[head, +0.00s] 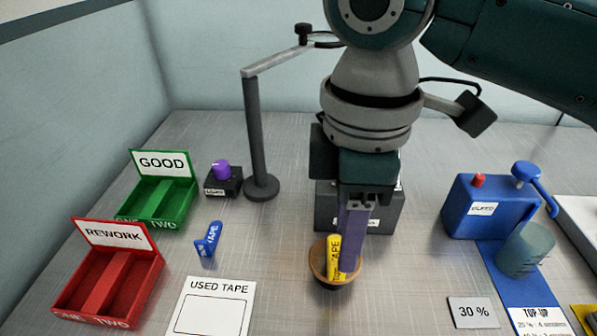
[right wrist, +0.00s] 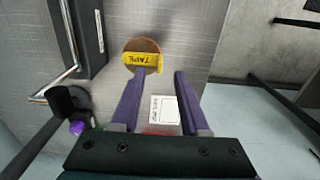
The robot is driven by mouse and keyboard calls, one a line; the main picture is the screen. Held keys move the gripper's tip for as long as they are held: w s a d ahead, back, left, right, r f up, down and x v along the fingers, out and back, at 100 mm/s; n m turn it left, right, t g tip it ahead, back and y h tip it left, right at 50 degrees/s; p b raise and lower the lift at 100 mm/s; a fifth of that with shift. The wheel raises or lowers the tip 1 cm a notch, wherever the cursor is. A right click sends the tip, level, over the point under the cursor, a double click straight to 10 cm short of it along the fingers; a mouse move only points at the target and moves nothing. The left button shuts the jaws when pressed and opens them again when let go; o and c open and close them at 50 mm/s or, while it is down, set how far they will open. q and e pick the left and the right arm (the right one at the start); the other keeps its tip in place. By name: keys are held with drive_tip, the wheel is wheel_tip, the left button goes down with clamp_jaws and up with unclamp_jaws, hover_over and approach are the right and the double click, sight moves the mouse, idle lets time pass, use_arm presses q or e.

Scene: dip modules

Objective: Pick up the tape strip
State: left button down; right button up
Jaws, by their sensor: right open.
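A yellow tape strip (head: 334,262) stands on a round brown holder (head: 318,277) at the centre front. It also shows in the right wrist view (right wrist: 142,62), lying across the holder (right wrist: 140,45). My right gripper (head: 350,270) points down just right of the yellow strip in the head view. Its purple fingers are apart (right wrist: 159,75) and empty in the right wrist view, with the strip just beyond the fingertips. A blue tape strip (head: 209,240) stands on the table to the left. My left gripper is not in view.
A USED TAPE card (head: 215,308) lies front left. Green GOOD (head: 160,200) and red REWORK (head: 108,285) trays stand at left, near a grey post (head: 257,130). A dark box (head: 385,212) stands behind the holder. A blue device (head: 488,208) stands at right.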

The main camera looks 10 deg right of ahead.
sight(336, 249)
drive_tip(key=f, duration=0.4)
drive_tip(key=shift+a+f, duration=0.2)
drive_tip(key=shift+f, duration=0.1)
drive_tip(key=shift+c, duration=0.2)
clamp_jaws()
